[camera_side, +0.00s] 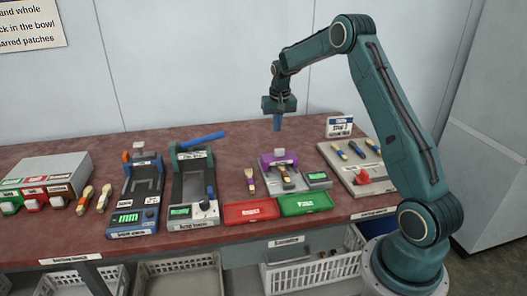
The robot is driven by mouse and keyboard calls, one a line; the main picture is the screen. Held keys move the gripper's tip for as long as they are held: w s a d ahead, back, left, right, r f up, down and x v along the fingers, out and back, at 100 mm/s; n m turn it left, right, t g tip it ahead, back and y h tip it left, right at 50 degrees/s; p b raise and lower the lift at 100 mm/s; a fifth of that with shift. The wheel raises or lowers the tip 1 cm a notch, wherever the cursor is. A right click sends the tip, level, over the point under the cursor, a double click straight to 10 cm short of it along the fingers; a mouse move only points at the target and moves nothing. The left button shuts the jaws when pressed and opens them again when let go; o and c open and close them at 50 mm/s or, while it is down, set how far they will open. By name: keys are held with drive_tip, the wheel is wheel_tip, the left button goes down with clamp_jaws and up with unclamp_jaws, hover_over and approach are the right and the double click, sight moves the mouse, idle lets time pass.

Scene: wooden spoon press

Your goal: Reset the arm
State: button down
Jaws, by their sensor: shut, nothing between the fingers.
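My teal arm is raised and bent over the right half of the reddish table (330,207). My gripper (277,124) hangs pointing down, well above the table and behind the purple-topped device (278,158). Its fingers are together and I see nothing held in them. It is apart from everything on the table.
Red (250,212) and green (306,203) trays lie at the front. A board with spoons (350,165) is at right. A white basket (312,273) sits below.

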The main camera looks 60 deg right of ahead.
drive_tip(key=s+a+r+n+t, duration=0.1)
drive_tip(key=s+a+r+n, duration=0.1)
drive_tip(key=s+a+r, duration=0.5)
drive_tip(key=s+a+r+n+t, duration=0.15)
drive_tip(key=s+a+r, duration=0.25)
drive_tip(key=a+r, duration=0.7)
drive_tip(key=s+a+f+n+t, duration=0.1)
drive_tip(key=s+a+n, duration=0.1)
drive_tip(key=s+a, duration=0.4)
drive_tip(key=s+a+f+n+t+y, duration=0.1)
drive_tip(key=s+a+n, duration=0.2)
drive_tip(key=s, duration=1)
drive_tip(key=a, duration=0.3)
drive_tip(key=shift+s+a, duration=0.35)
drive_tip(key=shift+a, duration=0.05)
